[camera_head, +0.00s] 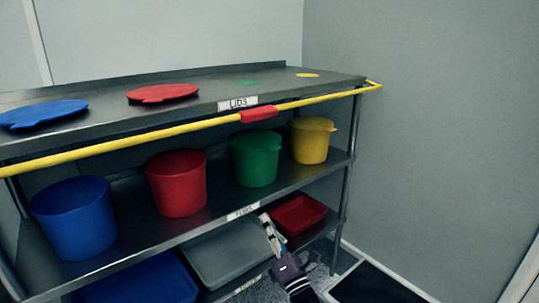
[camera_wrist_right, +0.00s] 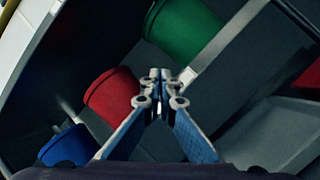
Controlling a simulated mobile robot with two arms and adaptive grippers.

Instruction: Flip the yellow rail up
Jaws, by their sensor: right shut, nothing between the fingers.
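The yellow rail (camera_head: 140,136) runs along the front of the shelf unit's top in the head view, from the left edge to a bend at the right corner. It has a red grip section (camera_head: 258,114) right of its middle. A yellow strip (camera_wrist_right: 7,14) at the top left of the right wrist view looks like part of the rail. My right gripper (camera_head: 265,218) is below the rail, in front of the lower shelves, apart from the rail. In the right wrist view its fingertips (camera_wrist_right: 160,76) are together with nothing between them. My left gripper is not in view.
Blue (camera_head: 75,218), red (camera_head: 177,183), green (camera_head: 255,158) and yellow (camera_head: 311,140) buckets stand on the middle shelf. A blue lid (camera_head: 43,113) and a red lid (camera_head: 162,93) lie on top. Trays, including a red tray (camera_head: 299,213), sit below. The wall is at right.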

